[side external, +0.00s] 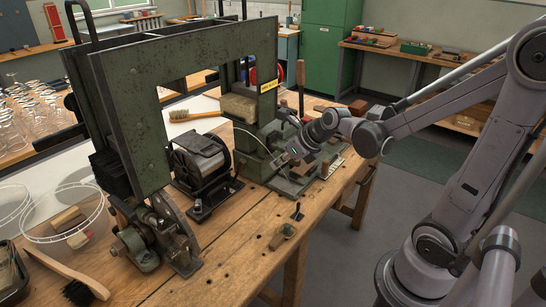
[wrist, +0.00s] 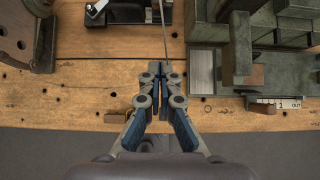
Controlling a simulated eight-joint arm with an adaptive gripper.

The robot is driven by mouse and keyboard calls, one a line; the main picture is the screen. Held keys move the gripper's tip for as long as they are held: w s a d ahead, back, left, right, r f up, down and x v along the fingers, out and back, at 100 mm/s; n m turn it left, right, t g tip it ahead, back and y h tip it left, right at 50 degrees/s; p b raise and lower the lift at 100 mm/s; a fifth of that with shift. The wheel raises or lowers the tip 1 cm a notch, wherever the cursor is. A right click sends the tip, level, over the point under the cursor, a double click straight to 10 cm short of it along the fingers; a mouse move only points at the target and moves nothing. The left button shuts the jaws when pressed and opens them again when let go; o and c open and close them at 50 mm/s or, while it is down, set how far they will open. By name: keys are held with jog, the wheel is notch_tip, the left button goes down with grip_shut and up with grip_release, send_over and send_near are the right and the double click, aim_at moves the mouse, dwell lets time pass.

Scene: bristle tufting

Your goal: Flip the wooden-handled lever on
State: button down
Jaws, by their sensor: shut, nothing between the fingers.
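A lever with an upright wooden handle (side external: 300,75) stands behind my wrist in the side view, beside the green press. I cannot make it out for certain in the wrist view. My gripper (side external: 285,158) is over the bench, near the foot of the press and to the front-left of the lever. No contact with the handle shows. In the wrist view my gripper (wrist: 160,70) has its fingertips together and empty above the wooden bench top. The lever's lower part is hidden by my arm.
The large green press frame (side external: 125,85) stands left of my gripper. A wire spool (side external: 200,155) sits under it. A small wooden-gripped fitting (side external: 281,237) lies near the bench's front edge. Metal blocks (wrist: 240,65) are right of my fingers. Bare bench (side external: 235,235) lies in front.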

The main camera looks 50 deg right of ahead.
aim_at(244, 160)
jog(key=shift+w, duration=0.1)
jog(key=w+f, duration=0.6)
jog(key=w, duration=0.4)
dwell(0.7)
jog(key=shift+r, duration=0.1)
jog(key=shift+w+r, duration=0.75)
jog(key=shift+w, duration=0.3)
jog(key=shift+w+r, duration=0.3)
jog(key=shift+w, duration=0.6)
jog(key=shift+w+r, duration=0.3)
jog(key=shift+w, duration=0.55)
